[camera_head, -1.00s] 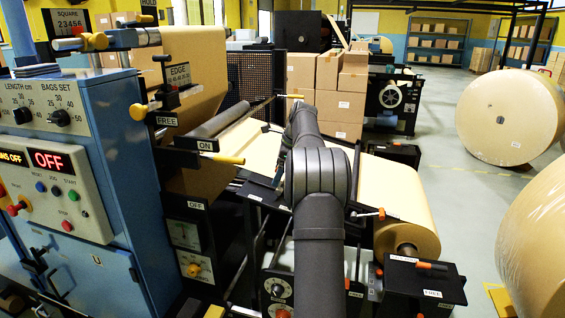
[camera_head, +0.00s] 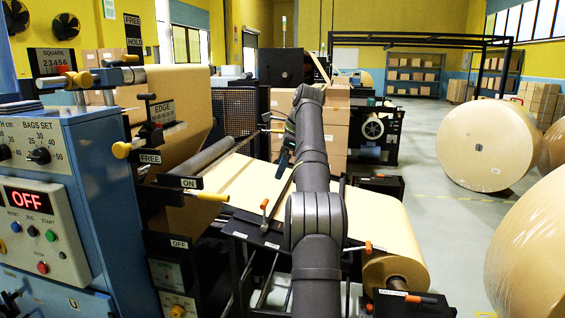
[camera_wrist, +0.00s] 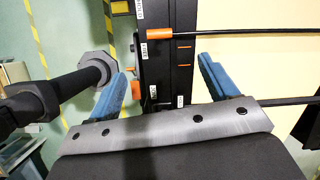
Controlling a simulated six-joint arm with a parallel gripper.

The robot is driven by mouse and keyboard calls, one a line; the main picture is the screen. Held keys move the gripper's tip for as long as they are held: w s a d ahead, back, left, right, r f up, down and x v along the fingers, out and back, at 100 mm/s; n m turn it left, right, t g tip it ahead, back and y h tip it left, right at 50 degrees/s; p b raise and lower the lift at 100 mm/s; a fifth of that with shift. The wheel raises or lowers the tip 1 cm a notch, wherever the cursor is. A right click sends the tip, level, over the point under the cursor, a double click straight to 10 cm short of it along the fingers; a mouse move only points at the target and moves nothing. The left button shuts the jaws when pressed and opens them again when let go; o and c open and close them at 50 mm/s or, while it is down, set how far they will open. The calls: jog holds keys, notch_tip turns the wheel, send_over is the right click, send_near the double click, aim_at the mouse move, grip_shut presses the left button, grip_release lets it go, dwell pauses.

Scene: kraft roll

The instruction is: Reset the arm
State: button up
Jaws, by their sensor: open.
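My arm rises from the bottom middle of the head view and bends over at its top. My gripper (camera_head: 284,152) hangs on the left side of the arm, above the kraft paper web (camera_head: 262,187), and is partly hidden by the arm. In the wrist view my gripper (camera_wrist: 168,82) has its two blue fingers wide apart with nothing between them. Behind the fingers is a dark machine beam (camera_wrist: 165,65) with orange-ended levers; I cannot tell its distance. The paper roll (camera_head: 392,262) sits right of my arm.
The blue control cabinet (camera_head: 95,170) stands at left, its display reading OFF. Yellow-handled levers stick out beside it, one (camera_head: 212,197) near the web. Stacked cartons (camera_head: 325,130) stand behind my arm. Large rolls (camera_head: 487,145) stand at right, with open floor (camera_head: 430,200) between.

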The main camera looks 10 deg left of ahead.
aim_at(266, 202)
jog(key=shift+d+r, duration=0.15)
jog(key=shift+r, duration=0.2)
jog(key=shift+f, duration=0.1)
jog(key=x, duration=1.7)
jog(key=shift+s, duration=0.1)
